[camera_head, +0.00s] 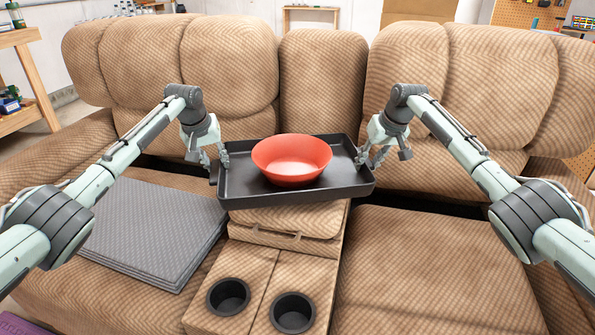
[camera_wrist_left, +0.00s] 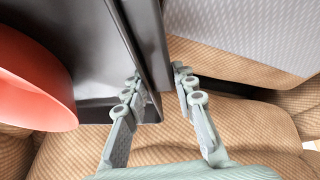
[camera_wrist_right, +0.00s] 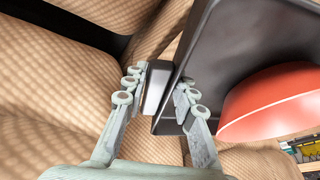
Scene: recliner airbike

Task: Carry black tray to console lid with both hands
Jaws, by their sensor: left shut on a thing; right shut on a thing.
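The black tray (camera_head: 345,180) is over the middle of the sofa, above the console lid (camera_head: 295,220), with a red bowl (camera_head: 292,158) in it. I cannot tell whether the tray touches the lid. My left gripper (camera_head: 220,163) is shut on the tray's left wall; the left wrist view shows the wall between its fingers (camera_wrist_left: 155,88). My right gripper (camera_head: 367,158) is shut on the tray's right wall, which also shows between its fingers in the right wrist view (camera_wrist_right: 160,88). The tray hides the back of the lid.
Two black cup holders, left (camera_head: 228,296) and right (camera_head: 292,312), sit in the console in front of the lid. A grey folded mat (camera_head: 155,232) lies on the left seat. The right seat (camera_head: 430,270) is clear. Sofa backrests (camera_head: 323,85) rise behind the tray.

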